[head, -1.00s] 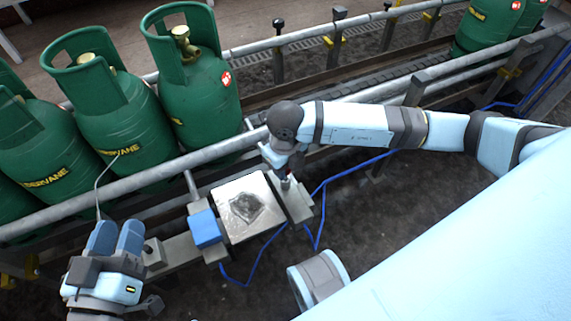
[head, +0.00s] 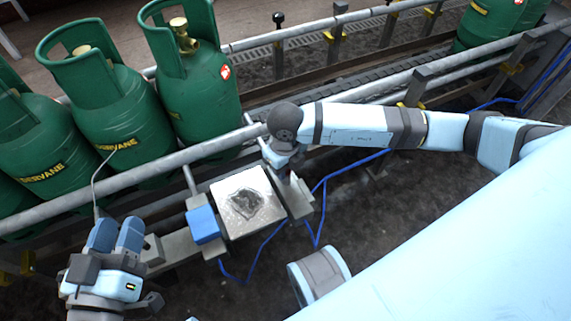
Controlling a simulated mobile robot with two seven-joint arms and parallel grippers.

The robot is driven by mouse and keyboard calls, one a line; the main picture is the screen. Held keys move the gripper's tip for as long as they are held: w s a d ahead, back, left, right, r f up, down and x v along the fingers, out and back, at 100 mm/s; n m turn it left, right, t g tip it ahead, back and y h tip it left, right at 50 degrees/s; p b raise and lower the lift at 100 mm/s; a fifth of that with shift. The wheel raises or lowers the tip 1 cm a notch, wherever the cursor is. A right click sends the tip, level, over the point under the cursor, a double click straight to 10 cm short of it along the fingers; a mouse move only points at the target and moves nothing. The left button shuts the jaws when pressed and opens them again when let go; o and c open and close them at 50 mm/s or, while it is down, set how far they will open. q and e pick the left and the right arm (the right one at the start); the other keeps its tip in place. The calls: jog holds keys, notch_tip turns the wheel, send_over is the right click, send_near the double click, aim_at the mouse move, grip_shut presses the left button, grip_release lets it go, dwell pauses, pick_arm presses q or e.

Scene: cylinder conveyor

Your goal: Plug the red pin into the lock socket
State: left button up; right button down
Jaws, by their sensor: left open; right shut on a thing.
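My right gripper (head: 285,168) is shut, pointing down over the grey bracket (head: 299,203) at the right edge of the square metal plate (head: 247,203). A small dark red part, which looks like the red pin (head: 286,175), shows just below its fingers. The pin's lower end is at or very close to the bracket; whether it is inside a socket I cannot tell. The lock socket itself is hidden or too small to make out. My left gripper (head: 117,237) is open and empty at the lower left, beside the grey beam and apart from the plate.
Several green gas cylinders (head: 197,80) stand behind the near rail (head: 130,182) on the left. A blue box (head: 203,224) sits at the plate's left edge. Blue cables (head: 322,200) hang right of the bracket. The dark ground in front is mostly clear.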

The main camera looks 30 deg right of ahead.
pick_arm(q)
jog(key=shift+f+b, duration=0.3)
jog(key=shift+f, duration=0.05)
pick_arm(e)
jog(key=shift+f, duration=0.6)
jog(key=c, duration=0.7)
grip_release()
pick_arm(q)
notch_tip(320, 180, up, 6)
jog(key=t+p, duration=0.2)
jog(key=p, duration=0.3)
jog(key=shift+a, duration=0.2)
pick_arm(e)
notch_tip(320, 180, up, 14)
jog(key=shift+f, duration=0.1)
pick_arm(q)
jog(key=shift+s+r, duration=0.1)
